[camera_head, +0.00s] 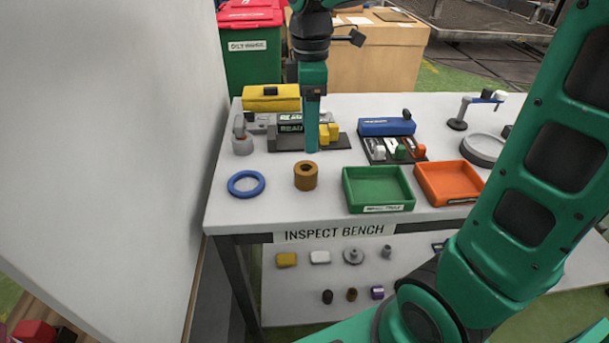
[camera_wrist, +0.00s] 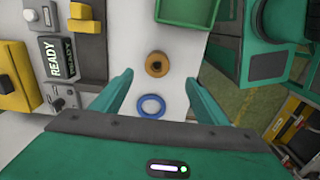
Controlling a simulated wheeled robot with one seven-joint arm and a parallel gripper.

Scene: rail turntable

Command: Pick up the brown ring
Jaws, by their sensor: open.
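The brown ring (camera_head: 306,176) is a thick, short cylinder with a hole in its top. It stands on the white inspect bench (camera_head: 262,217), between a blue ring (camera_head: 246,184) on its left and a green tray (camera_head: 378,189) on its right. In the wrist view the brown ring (camera_wrist: 157,64) lies beyond my open fingertips, and the blue ring (camera_wrist: 151,106) shows between the fingers. My gripper (camera_wrist: 157,92) is open and empty. In the head view my gripper (camera_head: 311,148) hangs above the bench behind the brown ring; its two fingers overlap there.
An orange tray (camera_head: 449,183) stands right of the green tray. A dark unit marked READY (camera_head: 285,138), a yellow case (camera_head: 271,98) and a blue case (camera_head: 387,127) stand farther back. A white wall (camera_head: 110,150) rises left of the bench. Small parts lie on the shelf below.

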